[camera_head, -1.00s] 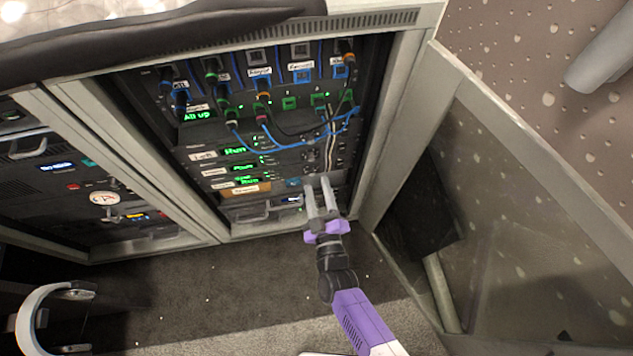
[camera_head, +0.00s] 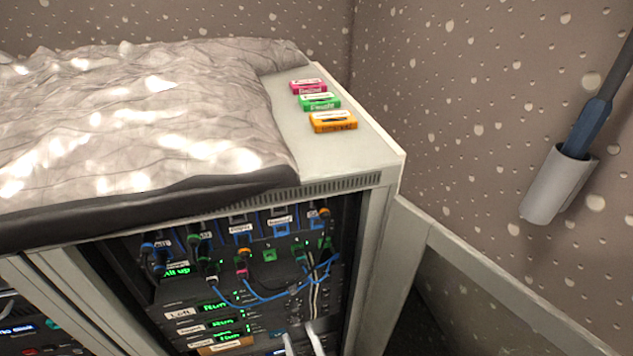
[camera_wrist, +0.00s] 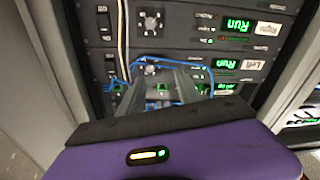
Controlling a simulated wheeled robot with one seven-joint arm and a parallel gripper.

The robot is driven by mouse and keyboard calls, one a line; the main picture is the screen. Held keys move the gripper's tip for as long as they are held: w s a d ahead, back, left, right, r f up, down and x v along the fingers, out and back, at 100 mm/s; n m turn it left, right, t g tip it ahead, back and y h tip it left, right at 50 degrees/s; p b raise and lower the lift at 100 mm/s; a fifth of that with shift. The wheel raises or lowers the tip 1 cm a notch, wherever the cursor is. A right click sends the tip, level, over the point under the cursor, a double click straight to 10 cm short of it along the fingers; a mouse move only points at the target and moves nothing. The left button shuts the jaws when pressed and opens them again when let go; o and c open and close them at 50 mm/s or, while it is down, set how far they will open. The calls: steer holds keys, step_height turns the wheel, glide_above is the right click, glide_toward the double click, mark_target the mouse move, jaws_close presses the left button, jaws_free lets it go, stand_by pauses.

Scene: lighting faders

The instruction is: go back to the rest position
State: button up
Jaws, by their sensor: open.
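My gripper (camera_head: 302,338) shows only by its two grey fingertips at the bottom edge of the head view, in front of the rack's lower right part. The fingers are apart with nothing between them. In the wrist view my gripper (camera_wrist: 165,88) points at the rack front (camera_wrist: 185,45), which appears upside down, with green "Run" displays and blue cables. The gap between the fingertips and the rack cannot be judged. The rest of my arm is out of the head view.
The equipment rack (camera_head: 385,230) has blue cables (camera_head: 265,297) hanging across its front. A crumpled cover (camera_head: 130,120) lies on top, beside pink (camera_head: 308,87), green (camera_head: 319,102) and orange (camera_head: 333,121) labelled boxes. A grey holder (camera_head: 557,187) is on the right wall.

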steer(key=s+d+r+m+g+h+p, duration=0.1)
steer(key=s+d+r+m+h+p, duration=0.2)
steer(key=s+d+r, duration=0.8)
steer(key=s+d+r+m+g+h+p, duration=0.1)
steer(key=s+d+r+m+h+p, duration=0.3)
steer(key=s+d+r, duration=0.8)
steer(key=s+r+p, duration=0.2)
steer(key=s+r, duration=0.4)
steer(key=s, duration=0.2)
steer(key=shift+d+r+m, duration=0.2)
steer(key=shift+d+m, duration=0.05)
steer(key=shift+m, duration=0.05)
